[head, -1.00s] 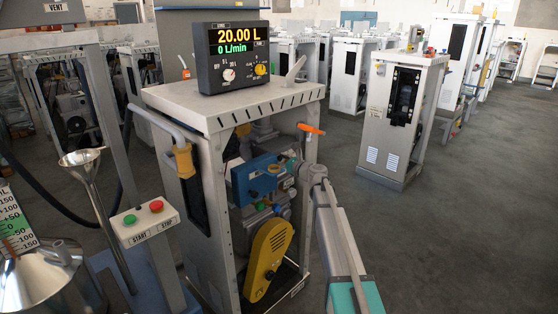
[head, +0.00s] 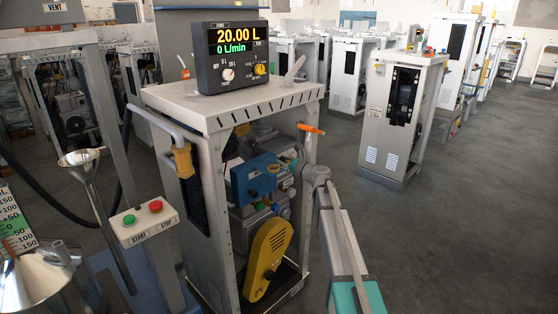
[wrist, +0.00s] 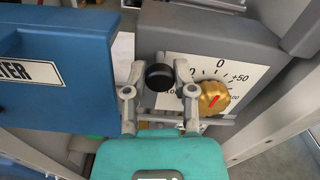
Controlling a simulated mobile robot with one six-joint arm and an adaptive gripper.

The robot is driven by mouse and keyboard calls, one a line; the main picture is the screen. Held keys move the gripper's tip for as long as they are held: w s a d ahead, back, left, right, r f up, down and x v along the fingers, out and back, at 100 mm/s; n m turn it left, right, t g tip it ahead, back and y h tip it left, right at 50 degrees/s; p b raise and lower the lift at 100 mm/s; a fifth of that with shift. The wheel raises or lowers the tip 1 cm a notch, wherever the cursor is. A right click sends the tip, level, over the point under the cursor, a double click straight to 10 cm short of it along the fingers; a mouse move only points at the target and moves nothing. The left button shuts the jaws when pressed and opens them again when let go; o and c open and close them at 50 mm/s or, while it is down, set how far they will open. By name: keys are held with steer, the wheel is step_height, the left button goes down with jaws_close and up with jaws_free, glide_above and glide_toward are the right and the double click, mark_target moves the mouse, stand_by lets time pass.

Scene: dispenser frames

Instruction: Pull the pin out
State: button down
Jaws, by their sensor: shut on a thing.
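The pin's black round knob (wrist: 160,77) shows in the wrist view, in front of the white dial plate, at the right edge of the blue box (wrist: 55,65). My gripper (wrist: 159,72) is shut on the knob, with one grey finger on each side. The pin's shaft is hidden behind the knob, so I cannot tell how deep it sits. In the head view my gripper (head: 291,168) is small at the right of the blue box (head: 254,180) inside the dispenser frame, and the pin cannot be made out there.
A gold dial (wrist: 213,97) with a red pointer sits close right of my gripper. A grey frame post (wrist: 298,88) stands farther right. An orange lever (head: 311,129) sticks out above my wrist. A yellow guard (head: 268,260) is below. Open floor (head: 450,240) lies to the right.

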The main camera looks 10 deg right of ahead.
steer(key=shift+s+d+f, duration=0.1)
steer(key=shift+s, duration=0.2)
steer(key=c, duration=0.7)
jaws_free()
steer(key=shift+d, duration=0.1)
steer(key=shift+v, duration=5.95)
